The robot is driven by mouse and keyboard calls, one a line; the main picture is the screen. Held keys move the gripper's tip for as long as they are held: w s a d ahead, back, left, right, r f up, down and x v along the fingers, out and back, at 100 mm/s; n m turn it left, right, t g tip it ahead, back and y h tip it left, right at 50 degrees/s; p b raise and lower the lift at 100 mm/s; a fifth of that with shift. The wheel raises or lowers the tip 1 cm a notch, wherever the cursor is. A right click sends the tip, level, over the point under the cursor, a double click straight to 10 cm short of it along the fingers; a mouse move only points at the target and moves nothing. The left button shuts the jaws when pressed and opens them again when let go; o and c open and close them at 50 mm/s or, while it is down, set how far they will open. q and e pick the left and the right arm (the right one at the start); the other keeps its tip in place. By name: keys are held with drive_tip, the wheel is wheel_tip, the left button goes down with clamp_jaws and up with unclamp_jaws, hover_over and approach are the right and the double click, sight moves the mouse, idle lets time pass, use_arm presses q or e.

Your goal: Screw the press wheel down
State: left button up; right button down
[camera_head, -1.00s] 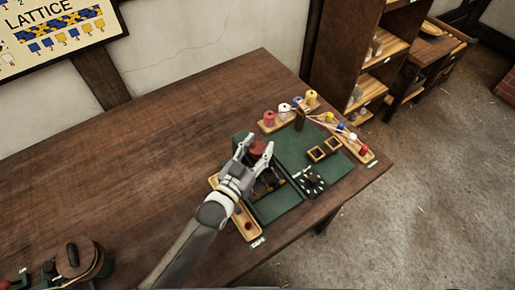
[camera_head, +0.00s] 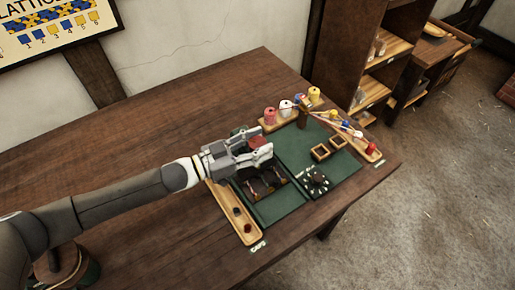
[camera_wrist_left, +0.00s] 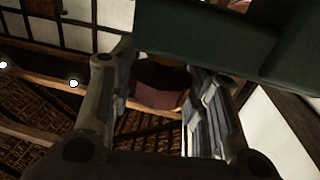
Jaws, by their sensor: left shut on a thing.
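My left gripper (camera_head: 264,146) reaches in from the left and is shut on the wheel. In the left wrist view the wheel (camera_wrist_left: 160,84) lies between the two fingers, close under a green part of the press (camera_wrist_left: 215,32). The lower press frame (camera_head: 262,185) with its dark bed shows in front of the gripper. My right gripper is not in view.
A wooden tray (camera_head: 222,196) with small caps lies left of the press. Coloured spools (camera_head: 286,108) stand at the back. The table's left is mostly bare.

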use_arm(q)
drive_tip(key=shift+m+g+h+b, duration=0.4)
drive_tip(key=shift+m+g+b, duration=0.15)
drive_tip(key=shift+m+g, duration=0.2)
drive_tip(key=shift+g, duration=0.35)
drive_tip(key=o, duration=1)
drive_tip(key=shift+o, duration=0.2)
drive_tip(key=v, duration=1.2)
drive_tip(key=shift+w+f, duration=0.1)
